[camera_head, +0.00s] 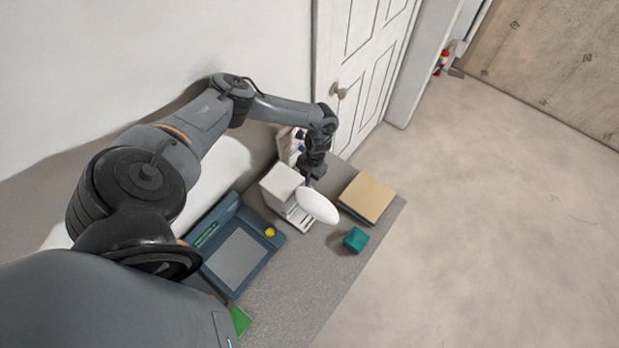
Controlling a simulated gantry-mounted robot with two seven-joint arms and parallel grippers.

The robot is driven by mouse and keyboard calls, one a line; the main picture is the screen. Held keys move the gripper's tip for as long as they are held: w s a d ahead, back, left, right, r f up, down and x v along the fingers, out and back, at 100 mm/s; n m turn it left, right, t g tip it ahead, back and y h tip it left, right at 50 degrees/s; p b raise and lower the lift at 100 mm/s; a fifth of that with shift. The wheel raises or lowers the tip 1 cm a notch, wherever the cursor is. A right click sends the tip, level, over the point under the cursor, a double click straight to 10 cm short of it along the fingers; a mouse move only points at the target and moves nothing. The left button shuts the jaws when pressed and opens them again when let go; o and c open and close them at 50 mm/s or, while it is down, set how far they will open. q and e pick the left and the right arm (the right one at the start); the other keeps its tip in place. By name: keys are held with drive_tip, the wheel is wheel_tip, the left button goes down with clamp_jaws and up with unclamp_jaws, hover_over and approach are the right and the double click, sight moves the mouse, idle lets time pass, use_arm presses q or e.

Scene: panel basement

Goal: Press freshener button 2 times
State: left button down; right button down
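A smooth white oval thing (317,205), possibly the freshener, shows at the middle of the grey table; I cannot make out a button on it. A pale boxy white thing (282,184) is right beside it on the left. My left gripper (309,181) points down at the upper edge of the white oval, between it and the wrist. Its fingers are small and dark, so their opening is unclear, and I cannot tell whether they touch the oval. My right gripper is not in view.
A dark blue device (257,265) with a grey screen and yellow knob lies left on the grey table (305,272). A teal block (355,240) and a tan-topped flat stack (367,196) sit right. A white door (372,60) stands behind.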

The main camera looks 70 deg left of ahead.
use_arm(q)
drive_tip(key=r, duration=0.1)
drive_tip(key=r+p, duration=0.2)
drive_tip(key=shift+s+d+r, duration=0.1)
drive_tip(key=shift+s+d, duration=0.05)
drive_tip(key=shift+s, duration=0.15)
drive_tip(key=p+v, duration=0.5)
drive_tip(key=v, duration=0.5)
drive_tip(key=shift+w+r, duration=0.3)
drive_tip(key=shift+w, duration=0.1)
